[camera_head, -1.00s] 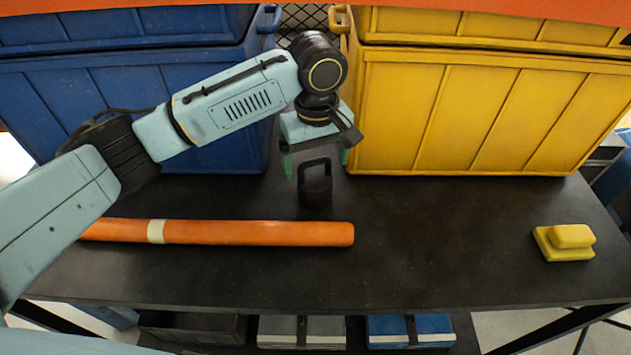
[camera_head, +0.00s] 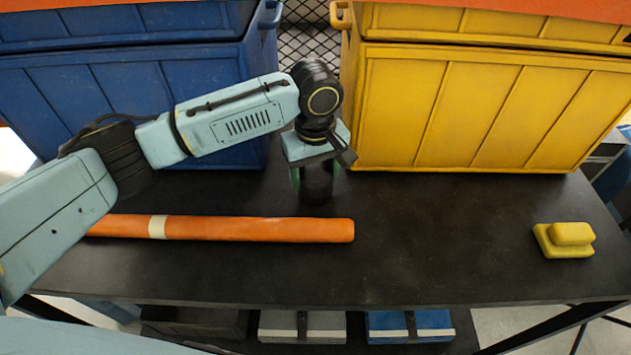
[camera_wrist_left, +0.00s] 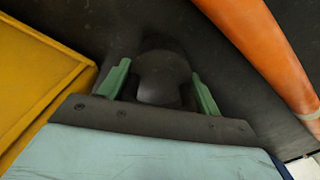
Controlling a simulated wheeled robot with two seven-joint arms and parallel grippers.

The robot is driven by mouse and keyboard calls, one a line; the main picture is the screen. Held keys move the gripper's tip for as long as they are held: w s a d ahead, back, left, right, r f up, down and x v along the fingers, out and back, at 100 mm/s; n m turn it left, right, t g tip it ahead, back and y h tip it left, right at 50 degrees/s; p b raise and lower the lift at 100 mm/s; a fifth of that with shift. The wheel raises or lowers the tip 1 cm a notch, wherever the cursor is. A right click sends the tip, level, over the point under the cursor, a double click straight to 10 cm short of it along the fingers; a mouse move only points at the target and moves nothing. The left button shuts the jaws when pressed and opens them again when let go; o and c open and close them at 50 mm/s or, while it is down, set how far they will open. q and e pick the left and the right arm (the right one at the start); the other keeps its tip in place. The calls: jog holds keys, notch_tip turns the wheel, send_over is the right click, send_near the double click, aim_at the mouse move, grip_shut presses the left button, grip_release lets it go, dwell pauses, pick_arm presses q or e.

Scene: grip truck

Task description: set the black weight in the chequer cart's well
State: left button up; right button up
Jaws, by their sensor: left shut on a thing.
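The black weight (camera_head: 317,190) stands on the dark tabletop (camera_head: 430,235) between the blue and yellow bins. My left gripper (camera_head: 314,172) is over it from above, shut on it, and hides its handle in the head view. In the left wrist view the weight (camera_wrist_left: 162,75) shows as a dark rounded shape between the green fingers of my left gripper (camera_wrist_left: 158,85). I cannot tell whether it is lifted off the table. The chequer cart is not seen in either view. My right gripper is not in view.
An orange roll (camera_head: 255,229) with a pale band lies in front of the weight. Blue bins (camera_head: 100,100) and yellow bins (camera_head: 460,115) stand behind. A yellow block (camera_head: 565,240) sits at the right. The table's middle right is clear.

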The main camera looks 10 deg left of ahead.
pick_arm(q)
jog(key=c, duration=0.7)
jog(key=shift+w+r, duration=0.1)
jog(key=shift+r, duration=0.1)
grip_shut()
